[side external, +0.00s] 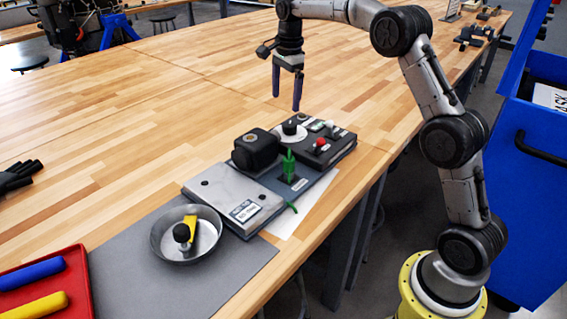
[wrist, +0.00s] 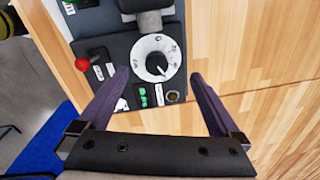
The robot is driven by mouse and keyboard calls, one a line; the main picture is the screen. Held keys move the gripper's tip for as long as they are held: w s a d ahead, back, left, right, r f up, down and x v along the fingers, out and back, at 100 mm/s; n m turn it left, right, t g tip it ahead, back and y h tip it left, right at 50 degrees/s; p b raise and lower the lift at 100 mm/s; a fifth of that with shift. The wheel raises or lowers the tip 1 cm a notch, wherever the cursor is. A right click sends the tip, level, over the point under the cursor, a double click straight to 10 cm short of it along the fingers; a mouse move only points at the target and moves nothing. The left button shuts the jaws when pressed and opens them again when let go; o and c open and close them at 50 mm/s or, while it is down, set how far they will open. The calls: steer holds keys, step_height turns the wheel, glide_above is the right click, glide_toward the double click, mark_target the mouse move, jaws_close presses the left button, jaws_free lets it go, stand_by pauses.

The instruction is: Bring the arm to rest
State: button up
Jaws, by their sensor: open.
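My gripper (side external: 286,92) hangs above the wooden table, fingers pointing down, behind the control box in the side view. Its two dark purple fingers stand apart with nothing between them. In the wrist view the open fingers (wrist: 163,98) frame the box's far end from above, with a clear gap to it. The control box (side external: 331,146) has a white dial with a black knob (side external: 290,130), a red-topped lever (side external: 320,145) and small green-marked switches. The dial (wrist: 157,58) and the red knob (wrist: 82,63) also show in the wrist view.
A grey panel (side external: 222,200) with a black block (side external: 255,150) and green parts adjoins the box. A metal bowl (side external: 160,245) holds a black knob and a yellow piece. A red tray (side external: 75,290) stands front left. The table behind and left of my gripper is clear.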

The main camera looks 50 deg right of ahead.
steer(key=s+a+r+n+t, duration=0.2)
steer(key=s+a+r, duration=0.5)
steer(key=r, duration=0.4)
steer(key=s+a+r+n+t, duration=0.1)
steer(key=s+a+r+n, duration=0.1)
steer(key=s, duration=0.5)
steer(key=s+a+r+n, duration=0.1)
steer(key=s+a+n, duration=0.1)
steer(key=s, duration=0.4)
steer(key=s+a+f+n+t, duration=0.1)
steer(key=s+a+f+n, duration=0.1)
steer(key=s+f+n, duration=1)
steer(key=s+n, duration=0.2)
steer(key=s, duration=0.2)
steer(key=shift+a+f+n+t, duration=0.2)
steer(key=shift+a+n+t, duration=0.1)
steer(key=shift+a, duration=0.05)
